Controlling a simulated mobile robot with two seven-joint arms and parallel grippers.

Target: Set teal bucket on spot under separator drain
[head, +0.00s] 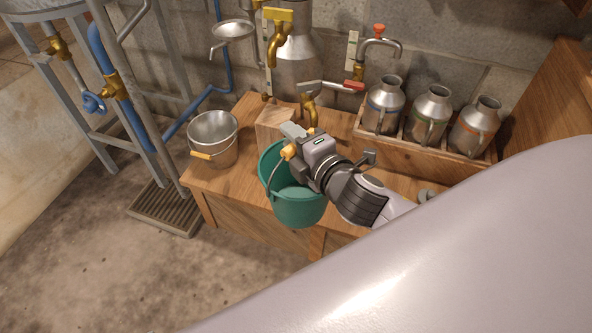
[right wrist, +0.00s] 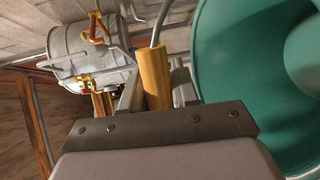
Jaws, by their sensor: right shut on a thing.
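The teal bucket (head: 297,210) hangs by its wire handle from my right gripper (head: 291,146), over the front part of the wooden bench. The gripper is shut on the handle's wooden grip, which shows in the right wrist view (right wrist: 154,78) beside the teal bucket wall (right wrist: 232,75). I cannot tell if the bucket's base touches anything. The steel separator (head: 298,68) stands behind, with a brass drain tap (head: 309,108) low on its front, just behind my gripper. It also shows in the right wrist view (right wrist: 90,52). No marked spot shows. My left gripper is out of view.
A steel pail (head: 213,135) stands on the bench's left end. A wooden block (head: 272,124) is just behind the bucket. Several steel jugs (head: 432,110) stand in a wooden rack at right. A metal stand (head: 92,90) with blue hose is at left.

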